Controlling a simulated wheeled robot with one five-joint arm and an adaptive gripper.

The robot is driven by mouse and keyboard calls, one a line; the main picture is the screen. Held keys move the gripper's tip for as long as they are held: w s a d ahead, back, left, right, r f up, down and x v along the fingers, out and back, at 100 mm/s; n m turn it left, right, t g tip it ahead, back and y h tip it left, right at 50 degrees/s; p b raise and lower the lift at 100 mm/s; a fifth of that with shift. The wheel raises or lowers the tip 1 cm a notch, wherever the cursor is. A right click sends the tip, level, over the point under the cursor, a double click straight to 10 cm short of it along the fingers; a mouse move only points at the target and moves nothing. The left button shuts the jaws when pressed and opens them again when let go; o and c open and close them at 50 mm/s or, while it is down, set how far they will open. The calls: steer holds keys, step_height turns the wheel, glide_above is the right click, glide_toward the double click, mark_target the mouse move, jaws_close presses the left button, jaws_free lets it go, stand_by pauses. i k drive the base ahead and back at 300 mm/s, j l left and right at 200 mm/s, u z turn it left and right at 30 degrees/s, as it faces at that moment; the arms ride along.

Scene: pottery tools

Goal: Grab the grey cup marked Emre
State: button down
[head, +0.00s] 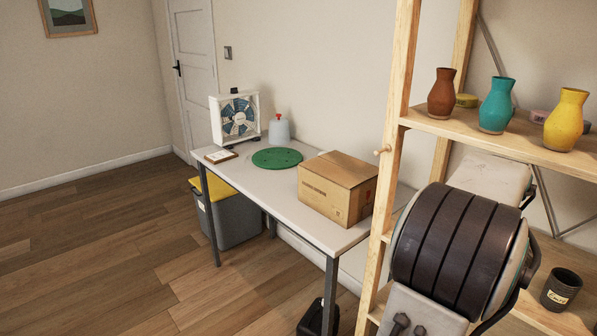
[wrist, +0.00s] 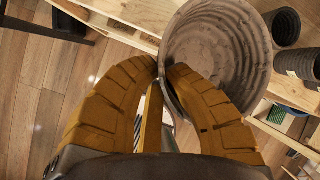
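In the wrist view a grey-brown cup (wrist: 215,50) is large and close, with its ridged inside facing the camera. My gripper (wrist: 161,68) has its two orange-brown fingers closed together at the cup's left rim. The right finger lies over the cup's inside and the left finger is outside, so the wall is pinched between the tips. No name shows on this cup from here. My gripper is hidden there behind my arm.
Two dark cups stand at the right in the wrist view, one ribbed (wrist: 284,27) and one lower (wrist: 298,64). A wooden shelf (head: 520,145) holds brown, teal and yellow vases. A table (head: 262,190) bears a cardboard box (head: 337,188) and fan. Floor (head: 90,240) is clear at left.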

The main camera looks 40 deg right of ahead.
mark_target(562, 285)
steer(key=u, duration=0.45)
steer(key=i+u, duration=0.1)
steer(key=u, duration=0.85)
steer(key=i+u, duration=0.15)
steer(key=u, duration=0.75)
steer(key=l+u, duration=0.15)
steer(key=u, duration=0.3)
steer(key=i+u, duration=0.1)
steer(key=u, duration=0.35)
steer(key=l+u, duration=0.15)
steer(key=u, duration=0.3)
steer(key=l, duration=0.4)
steer(key=l+z, duration=0.45)
steer(key=l, duration=0.25)
steer(key=i+l+z, duration=0.15)
steer(key=l+z, duration=0.25)
steer(key=l, duration=0.25)
steer(key=l+z, duration=0.6)
steer(key=z, duration=0.2)
steer(key=l+z, duration=0.55)
steer(key=z, duration=0.25)
steer(key=l+z, duration=0.1)
steer(key=z, duration=0.25)
steer(key=l+z, duration=0.15)
steer(key=z, duration=0.25)
steer(key=l+z, duration=0.1)
steer(key=z, duration=0.3)
steer(key=i, duration=0.05)
